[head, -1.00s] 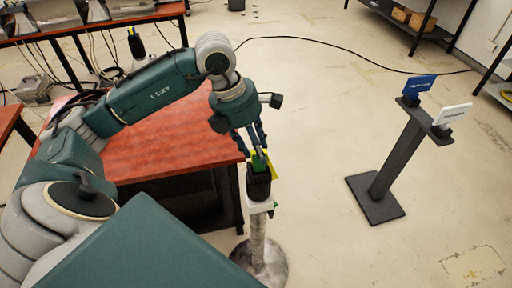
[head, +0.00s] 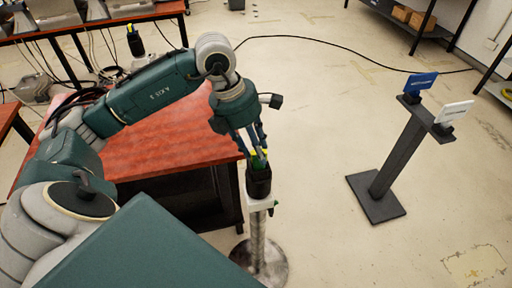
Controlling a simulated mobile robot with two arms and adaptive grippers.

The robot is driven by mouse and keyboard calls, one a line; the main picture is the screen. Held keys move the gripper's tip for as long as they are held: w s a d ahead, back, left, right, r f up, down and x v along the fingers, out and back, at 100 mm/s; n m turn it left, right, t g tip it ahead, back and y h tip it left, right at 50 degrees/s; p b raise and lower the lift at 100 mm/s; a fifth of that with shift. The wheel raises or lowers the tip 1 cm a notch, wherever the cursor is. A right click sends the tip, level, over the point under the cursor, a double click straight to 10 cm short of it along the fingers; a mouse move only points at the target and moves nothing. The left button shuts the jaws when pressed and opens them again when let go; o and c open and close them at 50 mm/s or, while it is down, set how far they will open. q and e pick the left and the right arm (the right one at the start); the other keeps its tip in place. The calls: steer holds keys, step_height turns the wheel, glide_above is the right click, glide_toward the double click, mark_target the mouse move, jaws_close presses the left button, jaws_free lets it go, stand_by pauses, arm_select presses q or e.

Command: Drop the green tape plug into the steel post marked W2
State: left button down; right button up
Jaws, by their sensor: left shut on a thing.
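The green tape plug (head: 258,165) shows as a small green and yellow patch between the fingers of my left gripper (head: 257,152). My left gripper is shut on it, pointing down from above. The plug is right over the black holder (head: 258,184) on top of the steel post (head: 258,232), and its lower end appears to be in the mouth of the holder. Fingers and holder rim hide much of the plug, so I cannot tell how deep it sits. No W2 mark is readable on the post. My right gripper is not in view.
A red-topped table (head: 170,145) stands just left of the post. A dark stand (head: 390,165) with a blue card (head: 420,82) and a white card (head: 454,112) is at the right. The floor between post and stand is clear.

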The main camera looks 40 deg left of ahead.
arm_select(q)
steer(key=shift+r+p, duration=0.35)
steer(key=shift+r, duration=0.1)
steer(key=shift+r, duration=0.4)
stand_by(0.7)
steer(key=shift+f+b, duration=0.75)
steer(key=shift+f, duration=0.15)
steer(key=c, duration=1.5)
jaws_free()
steer(key=shift+c, duration=0.2)
steer(key=p+v, duration=0.6)
steer(key=v, duration=0.5)
